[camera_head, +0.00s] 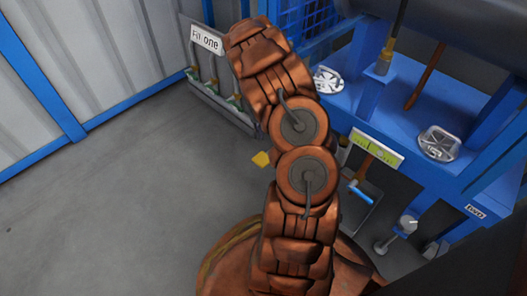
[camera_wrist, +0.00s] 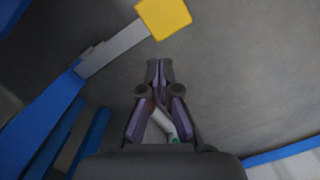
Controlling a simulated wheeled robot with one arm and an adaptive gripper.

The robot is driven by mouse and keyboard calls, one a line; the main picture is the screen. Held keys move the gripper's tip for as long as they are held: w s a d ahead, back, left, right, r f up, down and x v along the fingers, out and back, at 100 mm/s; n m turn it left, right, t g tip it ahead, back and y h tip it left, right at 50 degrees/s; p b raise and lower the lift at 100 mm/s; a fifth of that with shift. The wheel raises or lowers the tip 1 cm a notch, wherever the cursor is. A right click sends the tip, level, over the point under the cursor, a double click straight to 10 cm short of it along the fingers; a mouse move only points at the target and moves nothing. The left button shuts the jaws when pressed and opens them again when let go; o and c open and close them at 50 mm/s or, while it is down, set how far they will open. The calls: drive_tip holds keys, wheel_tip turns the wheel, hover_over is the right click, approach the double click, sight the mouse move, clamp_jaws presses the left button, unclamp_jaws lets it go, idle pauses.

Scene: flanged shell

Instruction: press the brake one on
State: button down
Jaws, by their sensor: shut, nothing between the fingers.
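A yellow pad (camera_wrist: 163,18) on the end of a grey lever (camera_wrist: 112,48) shows in the wrist view, at the top. The lever runs from a blue frame at the left. A yellow piece (camera_head: 261,159) shows low beside my arm in the head view; it looks like the same pad. No label on it can be read, so I cannot tell whether it is brake one. My gripper (camera_wrist: 160,66) is shut and empty, its tips appearing below the pad in the picture, apart from it. In the head view my arm hides the gripper.
A plate (camera_head: 206,40) lettered "one" stands at the upper left above several small fittings. A blue frame (camera_head: 400,115) with handles and a green-marked gauge (camera_head: 376,149) fills the right; a "two" label (camera_head: 475,212) is on it. The grey floor (camera_head: 130,190) at left is clear.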

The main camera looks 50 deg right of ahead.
wheel_tip(320, 180, up, 6)
drive_tip(key=shift+w+d, duration=0.2)
drive_tip(key=shift+w, duration=0.1)
idle(0.5)
drive_tip(key=s+a+r+p, duration=0.3)
drive_tip(key=a+r+p, duration=0.4)
drive_tip(key=r, duration=0.7)
drive_tip(key=s+a+r+n+p, duration=0.15)
drive_tip(key=a+r+p, duration=0.35)
drive_tip(key=r+p, duration=0.6)
drive_tip(key=s+a+r+p, duration=0.3)
drive_tip(key=a+r+p, duration=0.35)
drive_tip(key=r, duration=0.95)
drive_tip(key=s+a+r+n+p, duration=0.2)
drive_tip(key=s+a+r+p, duration=0.6)
drive_tip(key=r+p, duration=0.3)
drive_tip(key=s+a+r+n+p, duration=0.2)
drive_tip(key=s+a+r+p, duration=0.6)
drive_tip(key=s+r+p, duration=0.3)
wheel_tip(320, 180, up, 4)
drive_tip(key=shift+s+n+g+h, duration=0.15)
drive_tip(key=shift+n+g+h, duration=0.15)
drive_tip(key=shift+n+g, duration=0.1)
